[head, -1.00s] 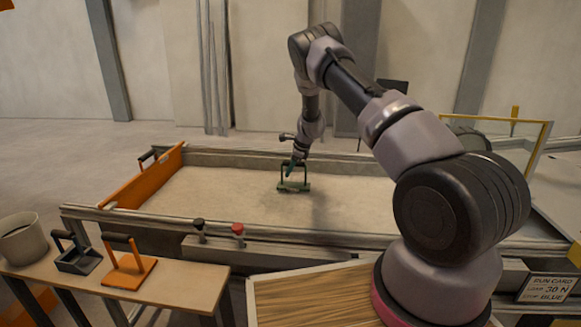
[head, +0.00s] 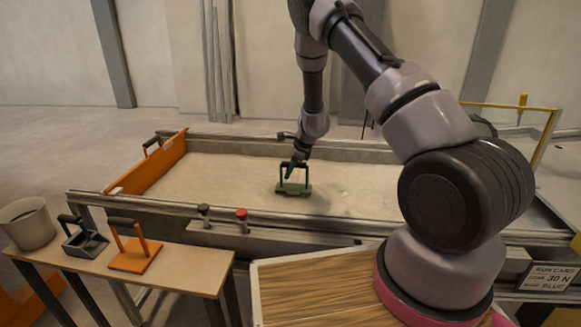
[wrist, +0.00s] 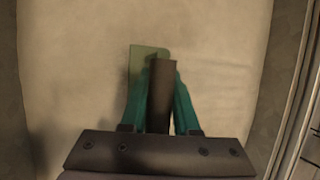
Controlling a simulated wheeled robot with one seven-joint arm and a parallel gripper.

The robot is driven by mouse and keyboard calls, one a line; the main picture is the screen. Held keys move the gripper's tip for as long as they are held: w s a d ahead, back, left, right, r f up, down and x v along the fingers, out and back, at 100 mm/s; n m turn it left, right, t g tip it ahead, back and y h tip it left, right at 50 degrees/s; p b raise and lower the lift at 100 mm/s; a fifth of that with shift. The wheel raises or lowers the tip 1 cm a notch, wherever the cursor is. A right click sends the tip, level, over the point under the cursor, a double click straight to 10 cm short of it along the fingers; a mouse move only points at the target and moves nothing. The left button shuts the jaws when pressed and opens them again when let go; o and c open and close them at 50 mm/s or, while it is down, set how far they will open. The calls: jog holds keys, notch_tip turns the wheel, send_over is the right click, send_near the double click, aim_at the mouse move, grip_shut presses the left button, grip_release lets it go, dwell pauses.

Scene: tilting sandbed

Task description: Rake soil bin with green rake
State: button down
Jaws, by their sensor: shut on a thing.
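The green rake (head: 293,189) has a green base and a dark upright handle frame. It is at the sand of the soil bin (head: 230,202), near the bin's middle; whether its base touches the sand is hard to tell. My gripper (head: 297,166) is above the rake, shut on its dark handle. In the wrist view, my teal fingers (wrist: 160,104) sit on both sides of the dark handle bar, and the rake's green plate (wrist: 143,66) shows beyond them. The rake's lower edge is hidden.
An orange board (head: 150,165) closes the bin's left end. Black and red knobs (head: 242,214) stand on the front rail. A side table holds a grey pot (head: 26,228), a dark scoop tool (head: 84,244) and an orange tool (head: 135,257). Bare sand lies left of the rake.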

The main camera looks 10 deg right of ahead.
jog(key=s+a, duration=0.1)
jog(key=s, duration=0.3)
jog(key=s+a, duration=0.1)
jog(key=s, duration=0.2)
jog(key=s+a, duration=0.1)
jog(key=s, duration=0.3)
jog(key=shift+s+a, duration=0.35)
jog(key=shift+a, duration=0.05)
notch_tip(320, 180, up, 12)
jog(key=shift+f, duration=0.25)
jog(key=shift+w, duration=0.15)
